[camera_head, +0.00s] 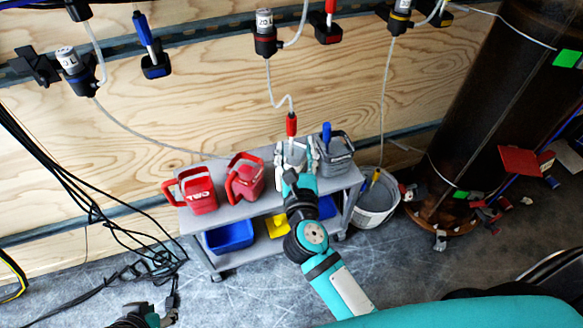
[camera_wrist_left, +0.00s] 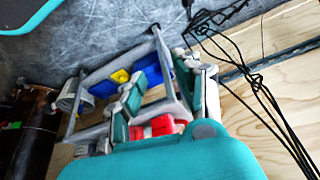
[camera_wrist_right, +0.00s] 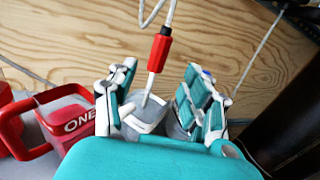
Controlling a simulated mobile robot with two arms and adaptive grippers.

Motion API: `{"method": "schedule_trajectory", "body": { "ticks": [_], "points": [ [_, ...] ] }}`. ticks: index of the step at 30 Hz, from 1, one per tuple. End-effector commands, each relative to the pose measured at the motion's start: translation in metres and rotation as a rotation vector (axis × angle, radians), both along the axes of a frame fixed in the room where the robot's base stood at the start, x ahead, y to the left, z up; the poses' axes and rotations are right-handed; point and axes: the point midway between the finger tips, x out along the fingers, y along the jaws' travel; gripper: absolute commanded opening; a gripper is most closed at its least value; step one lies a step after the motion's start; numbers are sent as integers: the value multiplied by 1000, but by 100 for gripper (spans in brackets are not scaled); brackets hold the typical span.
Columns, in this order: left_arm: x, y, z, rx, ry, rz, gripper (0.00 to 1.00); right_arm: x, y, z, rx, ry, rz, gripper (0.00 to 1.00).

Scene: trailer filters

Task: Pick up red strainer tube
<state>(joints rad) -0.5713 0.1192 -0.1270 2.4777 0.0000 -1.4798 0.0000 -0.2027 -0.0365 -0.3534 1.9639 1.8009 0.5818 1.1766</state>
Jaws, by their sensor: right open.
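The red strainer tube (camera_head: 291,125) hangs from a white hose, its lower end at a grey container on the cart. In the right wrist view the tube (camera_wrist_right: 159,52) shows a red upper part and a pale lower tip. My right gripper (camera_head: 297,158) is open around the tube's lower part, with fingers on both sides; the right wrist view (camera_wrist_right: 155,105) shows gaps between tube and fingers. My left gripper (camera_head: 170,304) is low at the bottom left, away from the tube. The left wrist view (camera_wrist_left: 165,105) shows its fingers spread and empty.
The grey cart (camera_head: 258,208) carries red jugs (camera_head: 199,190), (camera_head: 245,178) and a grey jug (camera_head: 335,155) beside my right gripper. A blue bin (camera_head: 229,236) is on its lower shelf. A white bucket (camera_head: 376,200) and dark drum (camera_head: 470,125) stand right. Black cables hang left.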

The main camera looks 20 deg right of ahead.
Motion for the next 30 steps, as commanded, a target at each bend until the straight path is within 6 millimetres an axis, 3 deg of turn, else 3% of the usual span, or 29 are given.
{"method": "schedule_trajectory", "body": {
  "ticks": [3,13,18,28,30],
  "points": [
    [2,0,0,-2,-10,0,33,18,-4,0,-1,-2,1,50],
    [7,-2,0,-7,-35,-2,33,47,-9,5,-3,-3,1,50],
    [24,-8,6,-25,-116,-10,33,70,-14,5,-3,0,0,50],
    [29,-9,8,-30,-143,-12,33,77,-15,5,-2,1,0,50],
    [29,-9,8,-30,-142,-12,33,77,-15,5,-2,1,0,41]
  ]
}}
